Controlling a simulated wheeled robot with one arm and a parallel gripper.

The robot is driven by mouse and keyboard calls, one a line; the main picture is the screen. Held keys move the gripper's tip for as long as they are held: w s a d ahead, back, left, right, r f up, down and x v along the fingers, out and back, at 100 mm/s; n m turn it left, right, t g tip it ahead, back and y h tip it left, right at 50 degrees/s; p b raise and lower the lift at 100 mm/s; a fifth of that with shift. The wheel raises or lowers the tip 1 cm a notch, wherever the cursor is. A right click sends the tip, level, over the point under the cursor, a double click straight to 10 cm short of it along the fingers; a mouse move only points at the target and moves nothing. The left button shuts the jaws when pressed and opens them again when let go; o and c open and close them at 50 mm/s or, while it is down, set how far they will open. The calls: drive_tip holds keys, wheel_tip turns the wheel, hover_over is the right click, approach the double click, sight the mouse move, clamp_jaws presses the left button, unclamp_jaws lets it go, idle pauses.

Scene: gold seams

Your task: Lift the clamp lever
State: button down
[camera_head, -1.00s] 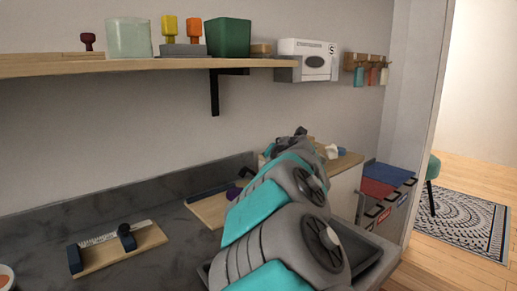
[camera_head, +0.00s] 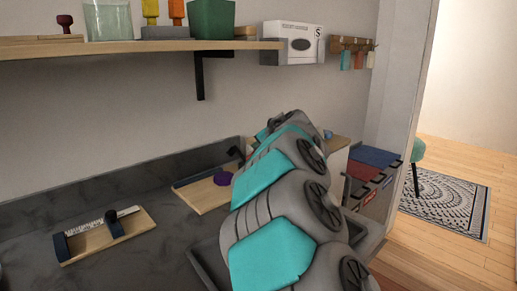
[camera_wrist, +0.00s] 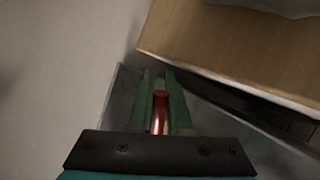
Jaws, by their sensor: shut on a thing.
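In the wrist view the two green fingers of my gripper (camera_wrist: 158,76) are close together around a red rod (camera_wrist: 160,112). The rod stands between them, its rounded red end toward the fingertips. I cannot tell for sure whether this rod is the clamp lever. In the head view my arm hides the gripper and whatever it holds.
A wooden surface (camera_wrist: 225,45) lies close to the fingers. The wall shelf (camera_head: 140,49) is above; bins (camera_head: 372,168) stand at right.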

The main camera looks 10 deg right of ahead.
drive_tip(key=c, duration=0.9)
unclamp_jaws()
drive_tip(key=shift+d, duration=0.1)
drive_tip(key=shift+o, duration=0.2)
drive_tip(key=shift+v, duration=3.85)
drive_tip(key=shift+f, duration=0.1)
